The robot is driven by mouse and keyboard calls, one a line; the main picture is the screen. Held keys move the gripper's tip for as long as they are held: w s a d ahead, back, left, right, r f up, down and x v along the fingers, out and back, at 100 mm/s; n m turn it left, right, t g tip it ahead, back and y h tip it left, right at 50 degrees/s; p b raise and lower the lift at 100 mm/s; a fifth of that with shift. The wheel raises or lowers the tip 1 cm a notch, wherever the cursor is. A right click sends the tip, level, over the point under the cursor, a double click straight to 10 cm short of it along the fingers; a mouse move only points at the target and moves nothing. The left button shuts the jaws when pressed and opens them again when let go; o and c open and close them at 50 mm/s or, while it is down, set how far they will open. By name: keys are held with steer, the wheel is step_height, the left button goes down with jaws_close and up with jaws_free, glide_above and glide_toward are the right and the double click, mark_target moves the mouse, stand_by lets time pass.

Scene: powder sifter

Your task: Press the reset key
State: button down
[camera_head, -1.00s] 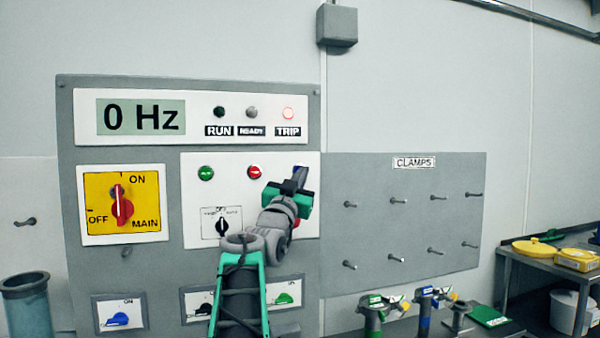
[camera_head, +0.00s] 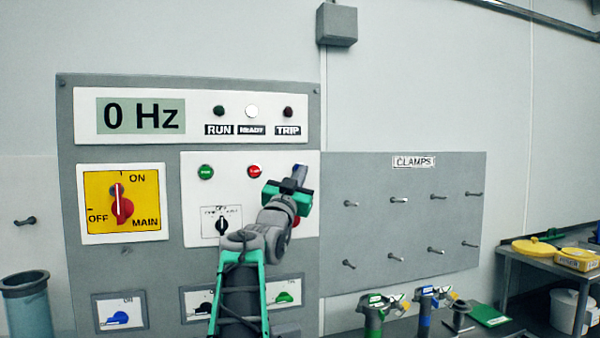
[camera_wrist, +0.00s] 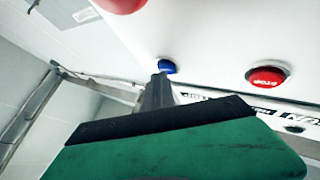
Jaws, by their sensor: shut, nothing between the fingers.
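The reset key is a blue button (camera_wrist: 168,66) on the white control plate (camera_head: 193,238). In the wrist view it shows just past the tip of my gripper (camera_wrist: 158,78). My gripper is shut and empty, with its fingertips at or very near the blue button; I cannot tell if they touch. In the head view my gripper (camera_head: 299,174) covers most of the button at the plate's upper right. The READY lamp (camera_head: 252,112) is lit white. The TRIP lamp (camera_head: 288,112) and RUN lamp (camera_head: 219,112) are dark. The display (camera_head: 141,117) reads 0 Hz.
A red stop button (camera_head: 254,171) and a green button (camera_head: 205,172) sit left of my gripper. A larger red button (camera_wrist: 120,3) is close by. The yellow main switch (camera_head: 122,206) is further left. A clamp board (camera_head: 402,222) with pegs is on the right.

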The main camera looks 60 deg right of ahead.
steer(key=shift+s+a+f+b, duration=0.1)
steer(key=shift+s+a+b, duration=0.35)
steer(key=shift+b, duration=0.2)
steer(key=s+a+b, duration=0.3)
steer(key=b, duration=0.1)
steer(key=shift+s+a+b, duration=0.25)
steer(key=shift+a+b, duration=0.05)
steer(key=shift+b, duration=0.05)
stand_by(0.4)
